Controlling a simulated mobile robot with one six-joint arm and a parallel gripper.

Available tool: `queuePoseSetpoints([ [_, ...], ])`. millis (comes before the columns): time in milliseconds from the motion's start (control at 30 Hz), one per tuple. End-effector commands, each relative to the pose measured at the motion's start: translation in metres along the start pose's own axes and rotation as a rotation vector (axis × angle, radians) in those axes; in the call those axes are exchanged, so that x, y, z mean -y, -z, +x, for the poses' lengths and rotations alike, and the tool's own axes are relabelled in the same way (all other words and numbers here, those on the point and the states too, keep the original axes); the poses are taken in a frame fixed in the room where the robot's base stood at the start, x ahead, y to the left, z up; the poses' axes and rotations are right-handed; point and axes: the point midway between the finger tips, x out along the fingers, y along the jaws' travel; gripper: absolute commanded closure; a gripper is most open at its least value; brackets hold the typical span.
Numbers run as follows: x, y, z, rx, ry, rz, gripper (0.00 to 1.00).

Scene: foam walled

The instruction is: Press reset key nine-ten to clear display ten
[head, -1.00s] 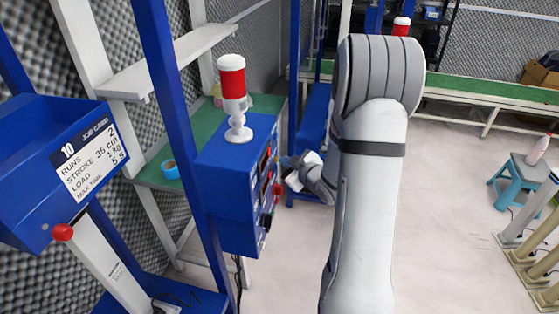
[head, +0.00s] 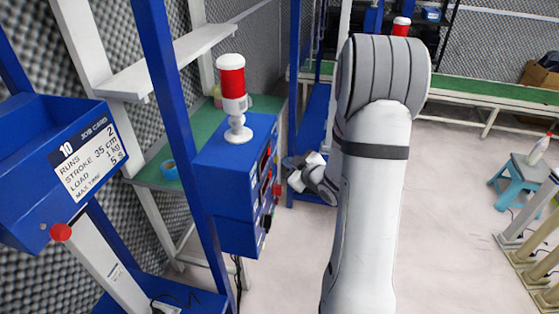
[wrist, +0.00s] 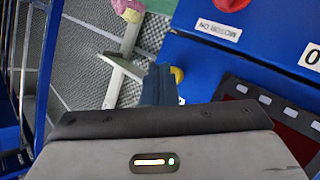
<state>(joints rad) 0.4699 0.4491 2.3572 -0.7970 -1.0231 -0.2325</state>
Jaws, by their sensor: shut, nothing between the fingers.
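The blue control box marked 10 (head: 228,185) stands left of my arm in the head view, its panel seen at a steep slant. My gripper (head: 287,162) is beside that panel, apart from it as far as I can see. In the wrist view my shut, empty fingers (wrist: 158,84) point toward the blue box face (wrist: 205,58). A yellow round part (wrist: 177,75) shows just right of the fingertips, partly hidden. A dark red display window (wrist: 283,112) lies at the lower right, cut off by my gripper body. I cannot read the reset key's label.
A red button (wrist: 232,4) sits above a "MOTOR ON" label (wrist: 219,30). A red-and-white beacon (head: 232,92) tops the box. A blue upright post (head: 172,90) and a job card (head: 88,160) are at left.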

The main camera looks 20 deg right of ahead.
Motion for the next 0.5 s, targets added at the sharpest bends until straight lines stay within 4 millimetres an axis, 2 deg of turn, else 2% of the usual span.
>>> queuePoseSetpoints([
  [500,-0.0059,-0.006,-0.0079,0.001,-0.002,0.002,1.0],
])
